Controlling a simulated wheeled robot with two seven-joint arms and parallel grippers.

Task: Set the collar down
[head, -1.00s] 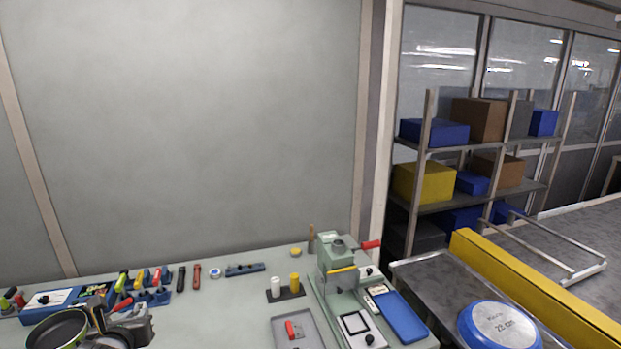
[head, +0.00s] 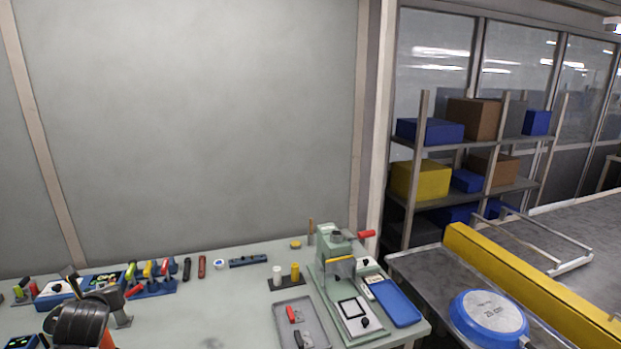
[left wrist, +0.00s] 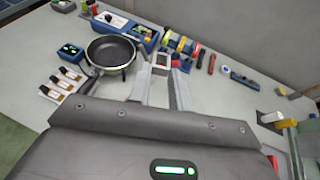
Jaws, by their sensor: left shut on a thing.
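My right gripper is in neither view.
A blue holder (head: 153,289) with coloured handles stands behind my left gripper. A green press (head: 338,262) stands at the bench's right, beside a grey tray (head: 280,309) and a blue tray (head: 398,304). Bare bench (head: 215,320) lies mid-bench.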

